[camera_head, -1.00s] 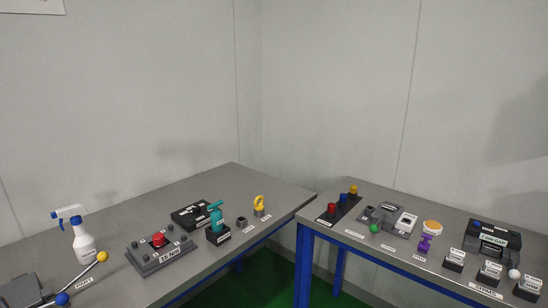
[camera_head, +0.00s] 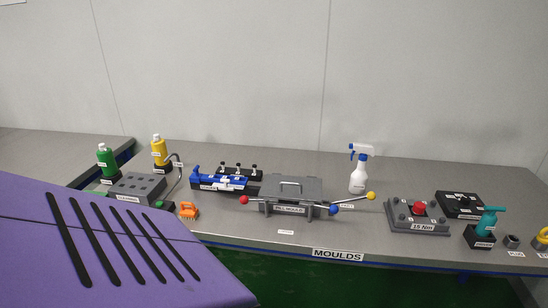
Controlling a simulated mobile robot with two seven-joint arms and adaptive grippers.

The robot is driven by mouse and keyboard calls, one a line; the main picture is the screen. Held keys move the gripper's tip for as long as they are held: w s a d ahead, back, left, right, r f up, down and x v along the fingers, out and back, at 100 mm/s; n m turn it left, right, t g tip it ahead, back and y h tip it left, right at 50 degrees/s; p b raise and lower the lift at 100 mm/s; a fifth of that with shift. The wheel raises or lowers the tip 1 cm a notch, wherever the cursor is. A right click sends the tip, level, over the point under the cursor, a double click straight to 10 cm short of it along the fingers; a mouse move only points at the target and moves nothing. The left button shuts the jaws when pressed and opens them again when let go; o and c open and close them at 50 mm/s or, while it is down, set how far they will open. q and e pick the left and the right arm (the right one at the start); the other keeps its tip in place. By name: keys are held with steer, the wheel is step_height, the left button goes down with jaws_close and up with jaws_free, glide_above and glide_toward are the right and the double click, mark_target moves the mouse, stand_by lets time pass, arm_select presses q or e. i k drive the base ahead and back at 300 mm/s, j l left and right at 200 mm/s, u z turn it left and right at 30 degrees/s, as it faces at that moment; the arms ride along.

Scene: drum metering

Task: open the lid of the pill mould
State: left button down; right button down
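The pill mould (camera_head: 290,209) is a grey box with a labelled front, standing on the middle of the grey table. Neither of my grippers is in view.
A spray bottle (camera_head: 358,172) stands behind the right levers. A blue device (camera_head: 222,182) and an orange brush-like item (camera_head: 188,211) are on the left. A grey block with a red knob (camera_head: 418,216) is on the right. A purple slotted surface (camera_head: 110,250) fills the lower left.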

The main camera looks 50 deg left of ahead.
mark_target(292, 188)
steer(key=u, duration=1.5)
steer(key=j, duration=0.15)
steer(key=i+j+z, duration=0.1)
